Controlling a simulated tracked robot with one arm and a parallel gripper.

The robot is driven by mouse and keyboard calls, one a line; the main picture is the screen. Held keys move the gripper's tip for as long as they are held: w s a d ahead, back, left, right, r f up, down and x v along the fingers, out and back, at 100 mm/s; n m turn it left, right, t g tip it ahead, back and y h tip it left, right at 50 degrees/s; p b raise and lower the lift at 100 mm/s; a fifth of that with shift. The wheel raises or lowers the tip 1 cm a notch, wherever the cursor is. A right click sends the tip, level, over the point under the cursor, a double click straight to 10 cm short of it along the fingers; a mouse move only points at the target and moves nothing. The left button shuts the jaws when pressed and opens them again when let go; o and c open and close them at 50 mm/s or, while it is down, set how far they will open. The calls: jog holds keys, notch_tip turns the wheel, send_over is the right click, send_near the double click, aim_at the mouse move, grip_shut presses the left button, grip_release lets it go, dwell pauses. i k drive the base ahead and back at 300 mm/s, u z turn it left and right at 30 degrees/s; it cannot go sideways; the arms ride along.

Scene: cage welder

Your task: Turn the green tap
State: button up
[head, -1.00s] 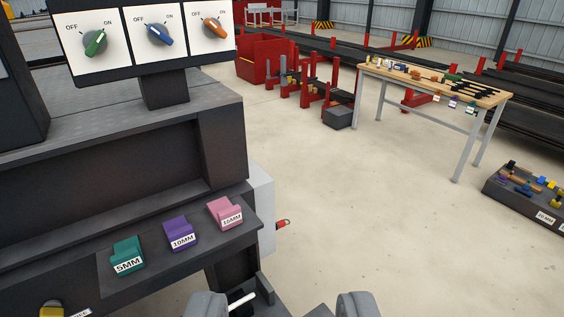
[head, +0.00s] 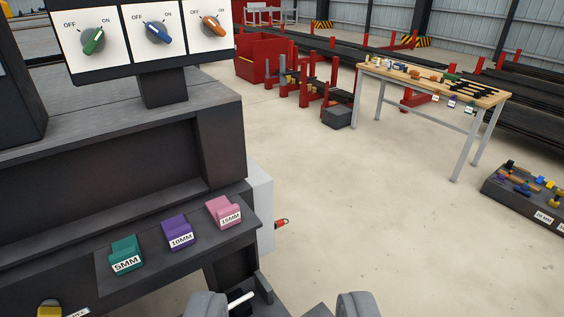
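A green tap-like knob (head: 93,41) sits on a white plate marked OFF and ON, at the upper left on a dark panel. Its handle is tilted, with its upper end toward the right. A blue knob (head: 158,33) and an orange knob (head: 213,26) sit to its right on like plates. My gripper (head: 282,306) shows at the bottom edge as two grey fingers, wide apart with nothing between them. It is open, low and to the right of the knobs, far from them in the picture. The lower parts of the fingers are cut off.
Below the panel, a dark machine ledge (head: 205,245) holds green 5MM, purple 10MM and pink 15MM blocks. A wooden table (head: 408,76) with tools stands at the back right. A dark tray (head: 493,189) of parts lies at far right. The floor between is clear.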

aim_at(93, 40)
jog(key=z, duration=0.05)
jog(key=k, duration=1.15)
jog(key=u, duration=0.3)
jog(key=i, duration=1.6)
jog(key=z, duration=0.8)
